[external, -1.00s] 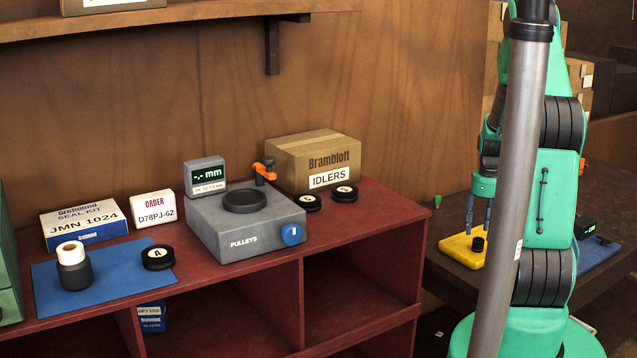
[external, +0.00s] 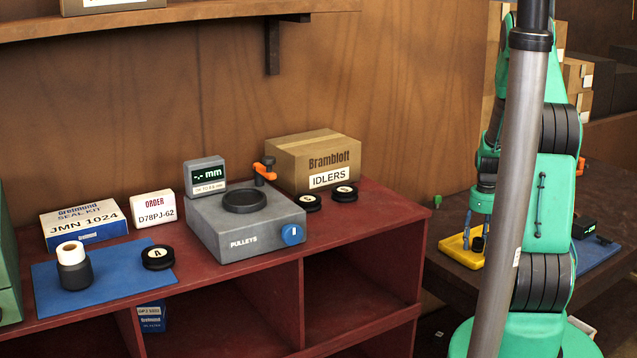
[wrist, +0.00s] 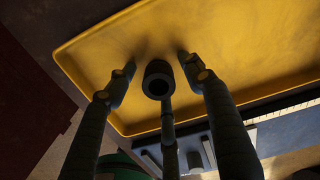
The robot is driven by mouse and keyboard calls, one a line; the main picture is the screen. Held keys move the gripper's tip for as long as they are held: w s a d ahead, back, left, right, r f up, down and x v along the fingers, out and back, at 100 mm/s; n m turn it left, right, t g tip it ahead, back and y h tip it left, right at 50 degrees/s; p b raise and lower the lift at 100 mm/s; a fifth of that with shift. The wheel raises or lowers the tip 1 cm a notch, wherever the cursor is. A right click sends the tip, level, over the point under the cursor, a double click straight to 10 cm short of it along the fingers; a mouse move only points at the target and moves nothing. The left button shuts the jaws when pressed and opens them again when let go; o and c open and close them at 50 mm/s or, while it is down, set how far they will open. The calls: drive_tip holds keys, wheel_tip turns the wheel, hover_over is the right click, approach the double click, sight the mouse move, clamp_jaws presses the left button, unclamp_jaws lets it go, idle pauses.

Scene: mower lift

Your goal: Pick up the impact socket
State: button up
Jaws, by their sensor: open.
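The impact socket (wrist: 159,80) is a short dark cylinder with a round hole in its top, standing in a yellow tray (wrist: 110,60). In the external view the socket (external: 478,244) is small and partly hidden by my gripper, and the yellow tray (external: 459,251) lies on the dark table at the right. My gripper (wrist: 155,70) is open, with its fingers on either side of the socket and a gap on both sides. In the external view my gripper (external: 477,235) points down over the tray.
A blue mat (external: 597,252) with a dark device (external: 584,228) lies to the right on the same table. A grey post (external: 512,180) stands in front of my arm. A red bench (external: 405,215) with a gauge box and pulleys stands at left.

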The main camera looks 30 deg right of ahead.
sight(480, 240)
drive_tip(key=shift+c, duration=0.6)
drive_tip(key=c, duration=1.2)
drive_tip(key=shift+r, duration=0.15)
drive_tip(key=shift+r, duration=0.85)
wheel_tip(480, 240, up, 2)
drive_tip(key=shift+s+a+p, duration=0.1)
drive_tip(key=shift+s+p, duration=0.05)
drive_tip(key=shift+p, duration=0.4)
drive_tip(key=s+a, duration=0.3)
drive_tip(key=s, duration=0.1)
drive_tip(key=s+a+p, duration=0.1)
drive_tip(key=s+a, duration=0.2)
drive_tip(key=s, duration=0.1)
drive_tip(key=s+a+r, duration=0.1)
drive_tip(key=s+a, duration=0.3)
drive_tip(key=shift+p, duration=0.3)
